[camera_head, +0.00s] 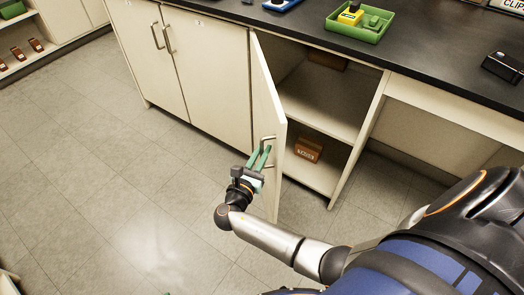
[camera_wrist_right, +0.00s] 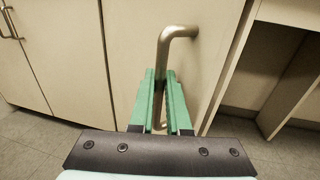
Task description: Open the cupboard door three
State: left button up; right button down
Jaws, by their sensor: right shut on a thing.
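The cream cupboard door (camera_head: 264,105) stands swung out from the cabinet front, and the shelves behind it show. Its metal bar handle (camera_head: 269,139) is near the door's free edge. My right gripper (camera_head: 262,155), with green fingers, is shut on this handle. In the right wrist view the handle (camera_wrist_right: 178,33) rises from between the green fingers (camera_wrist_right: 160,92) and bends into the door (camera_wrist_right: 125,45). Which number the door bears cannot be read. My left gripper is not in view.
Inside the cupboard a brown box (camera_head: 308,150) sits on the lower level, below a middle shelf (camera_head: 320,100). Two shut doors (camera_head: 205,65) are to the left. A green tray (camera_head: 345,32) and a black device (camera_head: 503,67) stand on the dark worktop. The tiled floor (camera_head: 110,190) at left is clear.

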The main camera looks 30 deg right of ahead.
jog(key=shift+w+a+r, duration=0.1)
jog(key=shift+w+a, duration=0.1)
jog(key=shift+a, duration=0.1)
jog(key=c, duration=0.9)
grip_release()
jog(key=shift+s+d, duration=0.1)
